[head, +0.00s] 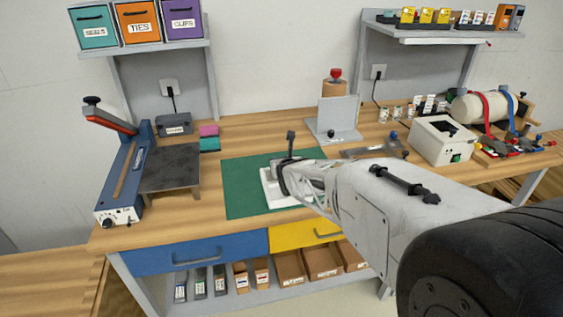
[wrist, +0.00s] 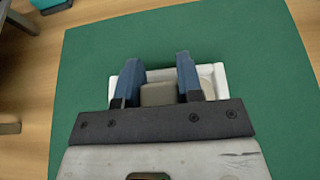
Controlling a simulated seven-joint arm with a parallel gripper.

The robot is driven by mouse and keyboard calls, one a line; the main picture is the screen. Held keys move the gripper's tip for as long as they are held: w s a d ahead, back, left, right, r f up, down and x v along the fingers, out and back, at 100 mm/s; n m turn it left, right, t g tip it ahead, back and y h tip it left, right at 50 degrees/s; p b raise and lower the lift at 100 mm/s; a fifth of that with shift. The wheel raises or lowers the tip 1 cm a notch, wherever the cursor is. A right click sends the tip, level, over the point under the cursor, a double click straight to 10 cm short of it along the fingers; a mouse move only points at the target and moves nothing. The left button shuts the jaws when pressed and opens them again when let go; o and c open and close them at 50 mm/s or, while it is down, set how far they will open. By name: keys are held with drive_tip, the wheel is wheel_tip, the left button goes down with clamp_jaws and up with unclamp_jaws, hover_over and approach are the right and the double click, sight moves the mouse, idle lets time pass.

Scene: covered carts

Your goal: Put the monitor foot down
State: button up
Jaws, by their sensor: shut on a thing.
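The monitor foot (wrist: 208,78) is a white, square-edged plate with a grey block standing up in its middle. In the wrist view, the two blue fingers of my gripper (wrist: 157,73) are shut on the grey block, one on each side. In the head view, the white plate of the foot (head: 268,189) shows over the green mat (head: 238,182), and my gripper (head: 284,172) reaches it from the right. My gripper and arm hide much of the foot. I cannot tell whether its underside touches the mat.
A dark plate on short legs (head: 172,167) and a long blue-sided tool (head: 128,178) stand left of the mat. A grey upright stand (head: 338,118) is behind it, and a white box (head: 443,139) is to the right. The mat's left part is bare.

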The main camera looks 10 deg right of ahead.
drive_tip(key=shift+f, duration=0.1)
drive_tip(key=o, duration=1)
drive_tip(key=shift+r, duration=0.3)
drive_tip(key=shift+s+r, duration=0.15)
drive_tip(key=shift+s, duration=0.2)
drive_tip(key=shift+v, duration=5.6)
drive_tip(key=shift+a, duration=0.15)
drive_tip(key=shift+s, duration=0.1)
